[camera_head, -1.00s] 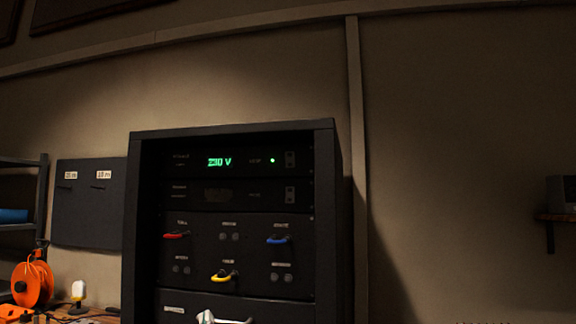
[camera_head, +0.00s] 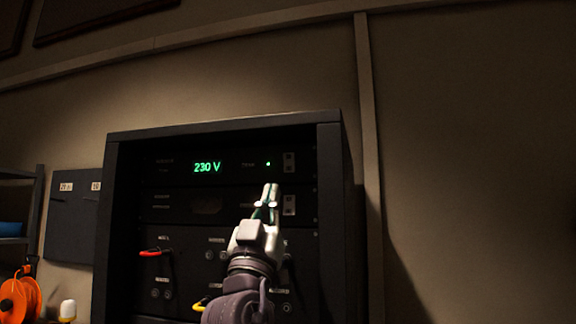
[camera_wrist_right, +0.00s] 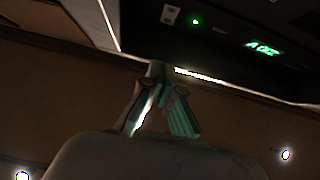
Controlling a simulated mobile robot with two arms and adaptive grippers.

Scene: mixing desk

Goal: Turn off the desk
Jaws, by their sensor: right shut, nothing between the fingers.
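A black rack (camera_head: 226,125) stands against the wall in the head view. Its top unit shows a green "230 V" readout (camera_head: 207,167), a small lit green light (camera_head: 268,164) and a switch (camera_head: 289,162) at the right. The unit below is dark, with a similar switch (camera_head: 289,204). My right gripper (camera_head: 270,187) is shut and empty, pointing up in front of the dark unit, left of its switch. Contact cannot be told. In the right wrist view, the fingertips (camera_wrist_right: 157,70) lie below the upper switch (camera_wrist_right: 170,14) and the lit readout (camera_wrist_right: 264,47). My left gripper is out of view.
A red cable (camera_head: 150,252) and a yellow cable (camera_head: 200,304) are on the patch panel below. My right arm hides part of that panel. An orange cable reel (camera_head: 20,298) stands at the lower left. The wall right of the rack is bare.

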